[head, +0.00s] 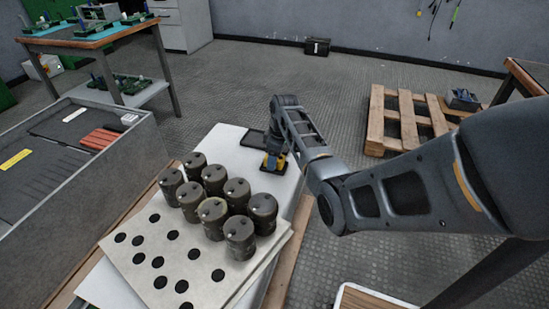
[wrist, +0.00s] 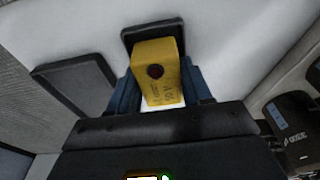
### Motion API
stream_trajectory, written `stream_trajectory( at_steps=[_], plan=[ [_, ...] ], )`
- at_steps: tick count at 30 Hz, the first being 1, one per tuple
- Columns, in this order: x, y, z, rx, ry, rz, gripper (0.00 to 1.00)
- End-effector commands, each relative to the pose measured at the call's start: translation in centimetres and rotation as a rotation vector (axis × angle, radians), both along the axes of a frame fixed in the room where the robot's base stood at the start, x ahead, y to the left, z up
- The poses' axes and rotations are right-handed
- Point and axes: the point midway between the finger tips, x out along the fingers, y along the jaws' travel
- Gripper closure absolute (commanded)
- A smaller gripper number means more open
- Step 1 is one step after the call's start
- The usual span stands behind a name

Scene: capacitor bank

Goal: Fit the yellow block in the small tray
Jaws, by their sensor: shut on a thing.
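The yellow block (wrist: 162,80) with a dark round spot is between the blue fingers of my gripper (wrist: 160,88) in the wrist view. The block hides much of the tray. I cannot tell whether the block touches it or hangs above it.
A larger dark tray (wrist: 78,86) lies beside the small one; it also shows in the head view (head: 252,138). Several dark capacitor cans (head: 212,178) stand on a pale board with round holes (head: 130,262). A wooden pallet (head: 376,125) lies on the floor at right.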

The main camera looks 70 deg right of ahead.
Motion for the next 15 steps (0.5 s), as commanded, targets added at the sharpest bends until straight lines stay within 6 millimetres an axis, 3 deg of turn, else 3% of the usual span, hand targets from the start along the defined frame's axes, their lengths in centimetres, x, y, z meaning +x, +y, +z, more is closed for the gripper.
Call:
stream_trajectory(
  at_steps=[5,6,15],
  plan=[
    [0.02,-0.02,0.0,-0.001,0.0,0.0,0.92],
    [0.02,-0.02,0.0,-0.001,0.0,0.0,0.5],
    [0.01,-0.01,-0.02,0.0,0.0,0.0,0.21]
  ],
)
